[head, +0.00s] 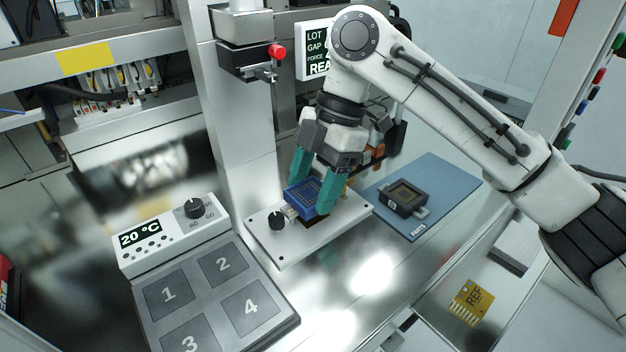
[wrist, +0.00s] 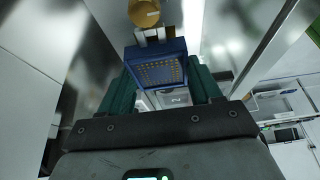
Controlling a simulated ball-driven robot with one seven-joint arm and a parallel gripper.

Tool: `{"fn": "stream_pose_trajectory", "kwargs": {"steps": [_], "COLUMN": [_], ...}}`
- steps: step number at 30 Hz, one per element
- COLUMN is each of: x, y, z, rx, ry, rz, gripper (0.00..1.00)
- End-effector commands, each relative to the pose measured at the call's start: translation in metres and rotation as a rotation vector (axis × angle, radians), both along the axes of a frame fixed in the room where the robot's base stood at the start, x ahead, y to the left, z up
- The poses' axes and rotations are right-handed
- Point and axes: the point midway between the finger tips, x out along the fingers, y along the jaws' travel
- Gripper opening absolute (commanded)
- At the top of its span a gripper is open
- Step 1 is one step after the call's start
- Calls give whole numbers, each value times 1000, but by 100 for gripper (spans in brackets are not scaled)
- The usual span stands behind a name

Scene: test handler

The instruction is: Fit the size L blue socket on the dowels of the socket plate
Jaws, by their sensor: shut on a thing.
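The blue socket (head: 303,197) is a square frame with a grid of contacts inside. My gripper (head: 313,190), with teal fingers, is shut on it over the socket plate. In the wrist view the blue socket (wrist: 160,72) sits between the two teal fingers (wrist: 162,90). The socket plate (head: 340,218) is a white slab with a black knob at its left end and a dark opening just below the socket. Whether the socket touches the plate is unclear. The dowels are hidden from view.
A black socket (head: 405,198) lies on the blue parts mat (head: 452,182) to the right. A grey panel with numbered pads (head: 225,290) and a temperature box (head: 170,235) stand at left. A column with a red-knobbed part (head: 276,50) rises behind. A yellow REF card (head: 470,300) lies lower right.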

Motion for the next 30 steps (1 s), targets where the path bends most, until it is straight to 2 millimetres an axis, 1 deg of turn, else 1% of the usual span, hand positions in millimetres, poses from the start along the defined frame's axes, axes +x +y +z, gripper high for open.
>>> {"fn": "stream_pose_trajectory", "kwargs": {"steps": [8,30], "x": [0,0], "y": [0,0], "z": [-1,-18], "rx": [0,0], "ry": [0,0], "rz": [0,0], "gripper": [24,24]}}
